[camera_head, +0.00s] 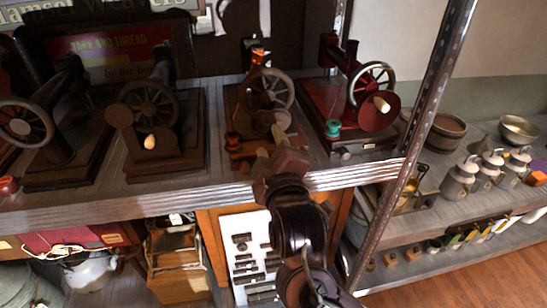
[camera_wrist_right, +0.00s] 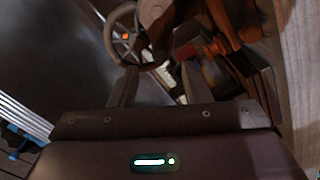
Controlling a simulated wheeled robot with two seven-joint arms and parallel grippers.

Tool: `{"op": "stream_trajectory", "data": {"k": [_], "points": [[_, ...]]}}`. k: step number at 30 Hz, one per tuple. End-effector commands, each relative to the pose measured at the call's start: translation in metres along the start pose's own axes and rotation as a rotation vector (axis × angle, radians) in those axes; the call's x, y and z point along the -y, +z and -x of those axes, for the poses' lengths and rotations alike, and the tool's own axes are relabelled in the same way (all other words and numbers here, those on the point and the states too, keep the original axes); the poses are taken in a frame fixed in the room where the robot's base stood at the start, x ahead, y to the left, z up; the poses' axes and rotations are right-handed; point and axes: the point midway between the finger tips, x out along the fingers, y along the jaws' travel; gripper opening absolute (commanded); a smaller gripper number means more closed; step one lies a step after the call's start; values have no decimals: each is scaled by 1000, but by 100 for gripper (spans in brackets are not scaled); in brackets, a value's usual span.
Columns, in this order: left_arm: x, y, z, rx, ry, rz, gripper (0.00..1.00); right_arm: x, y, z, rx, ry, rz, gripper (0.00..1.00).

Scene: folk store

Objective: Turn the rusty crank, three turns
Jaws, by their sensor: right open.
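Several old hand-crank sewing machines stand in a row on the grey shelf (camera_head: 110,205). The brown, rusty-looking machine wheel (camera_head: 272,88) is the third from the left, with a brown crank part (camera_head: 264,121) low in front of it. My right gripper (camera_head: 271,145) is just in front of this machine, open and empty, its fingers pointing up toward the crank. In the right wrist view a spoked wheel (camera_wrist_right: 121,32) lies beyond the open fingers (camera_wrist_right: 156,75). I cannot tell whether the fingers touch the crank. My left gripper is not in view.
A second brown machine with a pale knob (camera_head: 150,141) stands to the left. A slanted metal post (camera_head: 430,100) rises at the right. Lower shelves hold metal cans (camera_head: 460,178).

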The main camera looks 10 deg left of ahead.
Motion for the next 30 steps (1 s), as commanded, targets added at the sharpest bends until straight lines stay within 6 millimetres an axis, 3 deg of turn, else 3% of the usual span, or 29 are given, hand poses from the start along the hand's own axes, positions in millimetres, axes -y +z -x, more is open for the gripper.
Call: {"op": "stream_trajectory", "data": {"k": [17,30], "points": [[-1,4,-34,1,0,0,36,2,1,-71,1,0,-1,44],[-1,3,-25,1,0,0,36,0,0,-71,0,0,-1,44]]}}
